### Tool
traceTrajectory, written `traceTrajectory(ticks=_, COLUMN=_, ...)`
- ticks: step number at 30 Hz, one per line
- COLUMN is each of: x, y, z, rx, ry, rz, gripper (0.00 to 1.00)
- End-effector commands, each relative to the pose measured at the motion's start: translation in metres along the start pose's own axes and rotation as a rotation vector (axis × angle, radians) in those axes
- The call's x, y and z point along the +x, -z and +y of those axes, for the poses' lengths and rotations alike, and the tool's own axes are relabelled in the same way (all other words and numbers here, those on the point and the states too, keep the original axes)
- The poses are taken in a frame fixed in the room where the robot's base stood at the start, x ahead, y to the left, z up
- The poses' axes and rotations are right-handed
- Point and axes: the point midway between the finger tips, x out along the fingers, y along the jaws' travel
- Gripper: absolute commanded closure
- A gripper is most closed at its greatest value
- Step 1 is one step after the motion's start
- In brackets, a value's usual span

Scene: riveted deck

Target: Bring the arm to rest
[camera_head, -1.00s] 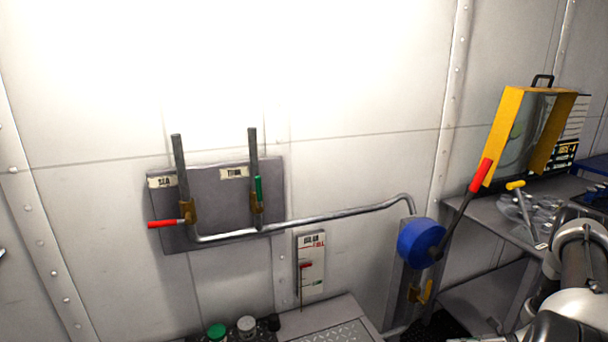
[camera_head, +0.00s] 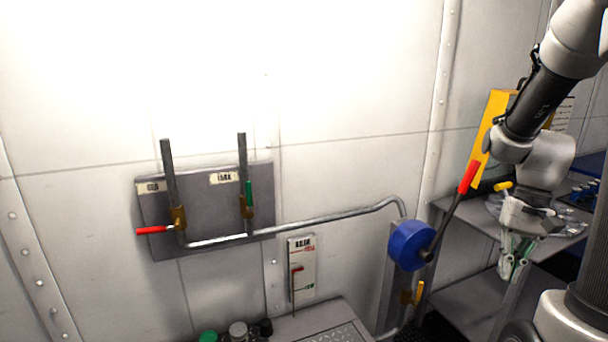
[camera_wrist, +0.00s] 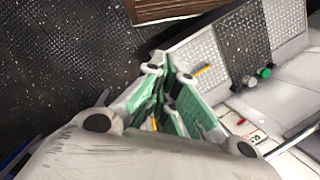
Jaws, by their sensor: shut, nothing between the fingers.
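My gripper (camera_head: 515,262) hangs from my arm at the right of the head view, pointing down, in front of the grey shelf bench. Its green-padded fingers are shut and empty. In the wrist view my gripper (camera_wrist: 166,95) also shows its fingers together, with the dark deck and a grey tread-plate bench beyond them. The gripper is apart from the blue pump body (camera_head: 410,245) and its red-gripped lever (camera_head: 460,195), which stand to its left.
A valve board (camera_head: 212,208) with a red handle (camera_head: 153,231) and a green handle (camera_head: 249,193) is on the wall. A yellow-framed case (camera_head: 490,130) stands behind my arm. Jars (camera_head: 238,331) stand on the low bench (camera_head: 325,325). A gauge plate (camera_head: 301,268) hangs above it.

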Motion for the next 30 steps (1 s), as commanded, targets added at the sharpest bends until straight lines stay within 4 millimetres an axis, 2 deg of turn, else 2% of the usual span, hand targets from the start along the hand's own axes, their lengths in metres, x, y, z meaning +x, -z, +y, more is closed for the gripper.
traceTrajectory(ticks=1, x=-0.013, y=-0.015, z=-0.003, rx=-0.059, ry=-0.025, rz=0.052, gripper=1.0)
traceTrajectory(ticks=3, x=-0.028, y=-0.033, z=-0.006, rx=-0.129, ry=-0.057, rz=0.117, gripper=1.0)
traceTrajectory(ticks=9, x=-0.058, y=-0.08, z=-0.015, rx=-0.289, ry=-0.11, rz=0.311, gripper=1.0)
traceTrajectory(ticks=13, x=-0.075, y=-0.102, z=-0.026, rx=-0.368, ry=-0.096, rz=0.436, gripper=1.0)
traceTrajectory(ticks=19, x=-0.101, y=-0.118, z=-0.041, rx=-0.45, ry=-0.062, rz=0.575, gripper=1.0)
traceTrajectory(ticks=30, x=-0.102, y=-0.119, z=-0.047, rx=-0.478, ry=-0.056, rz=0.585, gripper=1.0)
